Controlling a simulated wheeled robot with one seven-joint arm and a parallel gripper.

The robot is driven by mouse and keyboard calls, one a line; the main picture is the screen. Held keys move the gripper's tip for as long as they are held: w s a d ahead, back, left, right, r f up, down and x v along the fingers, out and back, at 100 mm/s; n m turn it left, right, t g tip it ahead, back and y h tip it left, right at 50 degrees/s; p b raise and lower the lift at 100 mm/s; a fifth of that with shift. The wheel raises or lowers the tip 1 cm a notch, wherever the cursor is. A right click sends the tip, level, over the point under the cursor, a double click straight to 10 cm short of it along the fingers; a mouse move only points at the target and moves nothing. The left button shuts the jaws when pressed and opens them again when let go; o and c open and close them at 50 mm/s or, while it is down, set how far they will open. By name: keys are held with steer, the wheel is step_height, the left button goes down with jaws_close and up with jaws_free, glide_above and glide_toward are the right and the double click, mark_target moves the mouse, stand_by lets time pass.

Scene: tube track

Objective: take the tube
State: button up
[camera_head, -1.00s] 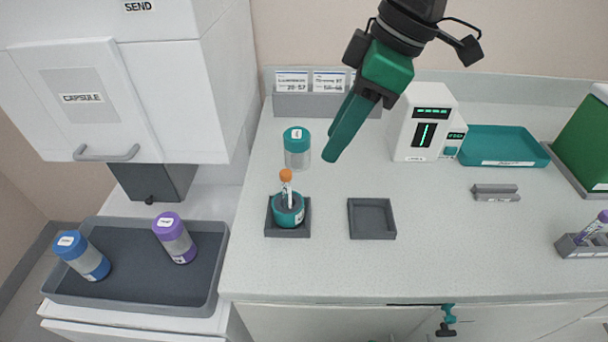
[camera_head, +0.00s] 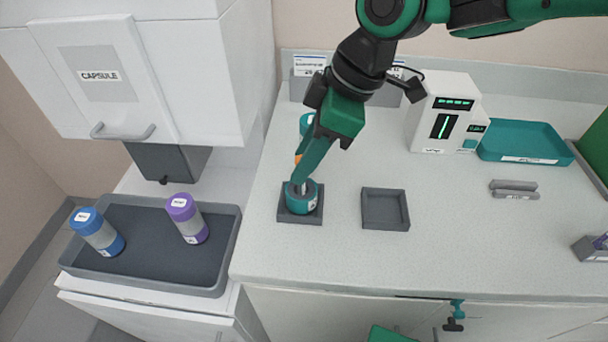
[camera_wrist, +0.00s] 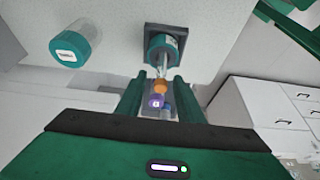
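The tube is a thin clear tube with an orange cap, standing in a round teal holder (camera_head: 302,202) on a dark square base. In the head view its orange cap (camera_head: 298,159) is partly hidden by my gripper (camera_head: 300,179). In the wrist view the orange cap (camera_wrist: 161,86) lies in the gap between the fingers of my gripper (camera_wrist: 157,88). The fingers are apart, with space on both sides of the cap. The teal holder (camera_wrist: 162,48) is just beyond the fingertips. Purple and blue shapes also show between the fingers; I cannot tell what they are.
A teal-lidded clear jar (camera_wrist: 76,46) stands behind the holder. An empty square dark tray (camera_head: 385,210) is to its right. A white device (camera_head: 440,115) and a teal tray (camera_head: 522,143) stand farther right. Blue (camera_head: 96,232) and purple (camera_head: 187,218) capsules stand in the left tray (camera_head: 150,279).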

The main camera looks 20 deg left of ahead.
steer(key=shift+x, duration=0.95)
steer(key=shift+r, duration=0.1)
steer(key=c, duration=0.8)
steer(key=shift+r, duration=0.5)
step_height(320, 180, up, 3)
steer(key=shift+r, duration=0.25)
steer(key=s+a+r, duration=0.5)
steer(key=s+r, duration=0.1)
steer(key=s, duration=0.4)
steer(key=shift+s+r, duration=0.25)
